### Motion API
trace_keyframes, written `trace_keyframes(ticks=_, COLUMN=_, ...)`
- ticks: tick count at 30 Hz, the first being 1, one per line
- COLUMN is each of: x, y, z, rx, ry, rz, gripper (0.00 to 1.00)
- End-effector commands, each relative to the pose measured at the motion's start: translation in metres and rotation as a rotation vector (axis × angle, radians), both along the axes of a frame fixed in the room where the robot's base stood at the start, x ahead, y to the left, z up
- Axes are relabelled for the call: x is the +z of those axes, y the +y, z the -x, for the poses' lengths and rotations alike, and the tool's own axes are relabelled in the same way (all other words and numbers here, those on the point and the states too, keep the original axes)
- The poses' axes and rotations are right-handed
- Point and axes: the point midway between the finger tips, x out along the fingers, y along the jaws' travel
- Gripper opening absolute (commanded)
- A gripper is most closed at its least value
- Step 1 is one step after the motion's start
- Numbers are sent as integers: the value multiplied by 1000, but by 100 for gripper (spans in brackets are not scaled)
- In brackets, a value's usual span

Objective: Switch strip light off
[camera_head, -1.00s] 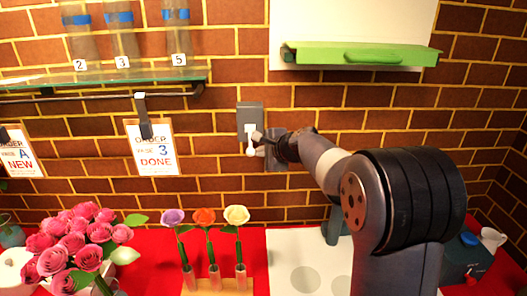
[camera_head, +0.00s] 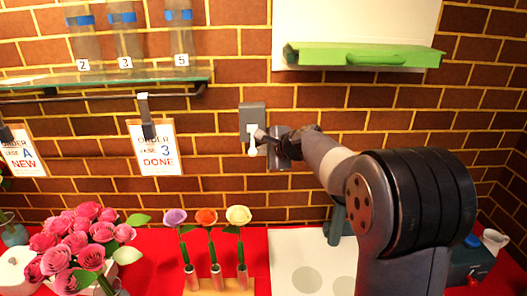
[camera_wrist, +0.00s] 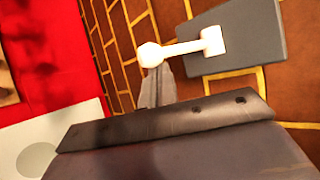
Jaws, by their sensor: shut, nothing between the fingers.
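The light switch is a grey wall plate (camera_head: 252,111) with a white lever (camera_head: 252,140) on the brick wall. The lever points down in the head view and ends in a round knob (camera_head: 252,152). In the wrist view the plate (camera_wrist: 245,40) is at upper right, and the lever (camera_wrist: 185,47) reaches left to its knob (camera_wrist: 149,55). My gripper (camera_head: 262,137) is shut and empty, its tips beside the lever on its right. In the wrist view the fingertips (camera_wrist: 157,85) are right at the knob; whether they touch it I cannot tell. No strip light is clearly visible.
A green tray (camera_head: 362,56) sticks out from a white panel above right. A glass shelf (camera_head: 110,75) with numbered vases and hanging order cards (camera_head: 155,148) is to the left. Pink roses (camera_head: 80,240) and three single flowers (camera_head: 205,217) stand below on the red table.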

Motion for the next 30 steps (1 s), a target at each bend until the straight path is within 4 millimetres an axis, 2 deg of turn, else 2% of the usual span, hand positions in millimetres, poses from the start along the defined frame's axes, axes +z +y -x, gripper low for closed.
trace_keyframes(ticks=8, x=9, y=0, z=3, rx=2, ry=-2, rz=0, gripper=0)
trace_keyframes(ticks=21, x=41, y=1, z=6, rx=2, ry=-1, rz=-1, gripper=0)
trace_keyframes(ticks=30, x=53, y=1, z=4, rx=2, ry=-1, rz=1, gripper=0)
